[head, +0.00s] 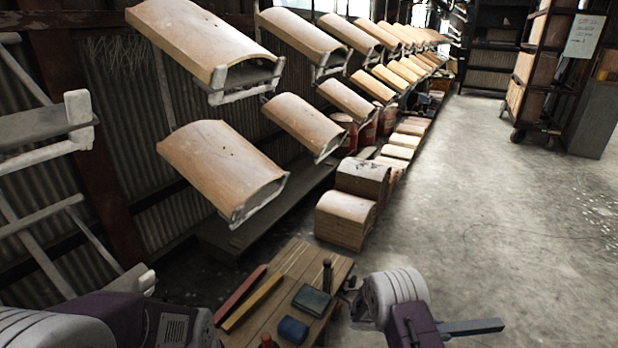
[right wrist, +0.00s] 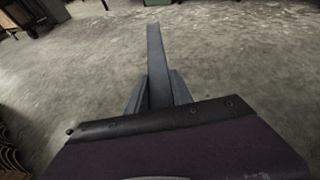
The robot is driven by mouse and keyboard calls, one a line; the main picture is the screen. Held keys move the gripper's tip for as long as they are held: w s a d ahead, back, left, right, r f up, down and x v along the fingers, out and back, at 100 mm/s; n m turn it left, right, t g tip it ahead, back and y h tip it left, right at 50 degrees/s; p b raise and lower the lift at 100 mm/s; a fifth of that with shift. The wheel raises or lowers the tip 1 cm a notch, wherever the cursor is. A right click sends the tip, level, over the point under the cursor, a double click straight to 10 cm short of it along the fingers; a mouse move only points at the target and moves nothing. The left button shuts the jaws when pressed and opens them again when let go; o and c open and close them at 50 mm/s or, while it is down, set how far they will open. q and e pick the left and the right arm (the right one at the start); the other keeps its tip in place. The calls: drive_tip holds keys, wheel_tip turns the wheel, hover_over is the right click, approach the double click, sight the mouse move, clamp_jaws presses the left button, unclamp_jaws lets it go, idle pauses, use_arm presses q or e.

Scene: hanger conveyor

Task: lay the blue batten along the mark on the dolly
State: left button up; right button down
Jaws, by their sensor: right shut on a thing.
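The blue batten looks dark blue-grey. In the head view the blue batten (head: 475,327) sticks out to the right from my right gripper (head: 441,329), low in the picture. In the right wrist view my right gripper (right wrist: 158,92) is shut on the batten (right wrist: 157,58), which points away over the floor. The wooden dolly (head: 288,263) stands at the bottom centre of the head view, left of my right gripper and apart from the batten. I cannot make out the mark on it. My left arm shows at the lower left; its gripper fingers are not visible.
On the dolly are a red strip (head: 240,294), a yellow strip (head: 252,302), a dark green box (head: 311,301), a blue block (head: 293,329) and a black upright post (head: 327,275). Curved wooden pieces (head: 222,167) hang behind it, with stacks (head: 346,219) below. Concrete floor (head: 500,215) at right is open.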

drive_tip(key=a+r+n+t+y+p, duration=0.2)
drive_tip(key=a+r+n+t+p, duration=0.35)
drive_tip(key=a+r, duration=0.95)
drive_tip(key=s+a+r+n+t+p, duration=0.1)
drive_tip(key=s+a+n+t, duration=0.1)
drive_tip(key=s+a, duration=0.3)
drive_tip(key=s+d+r, duration=0.1)
drive_tip(key=s+d, duration=0.2)
drive_tip(key=s, duration=0.1)
wheel_tip(320, 180, up, 32)
drive_tip(key=p, duration=3.8)
drive_tip(key=shift+w+r+y, duration=0.2)
drive_tip(key=shift+w+y, duration=0.1)
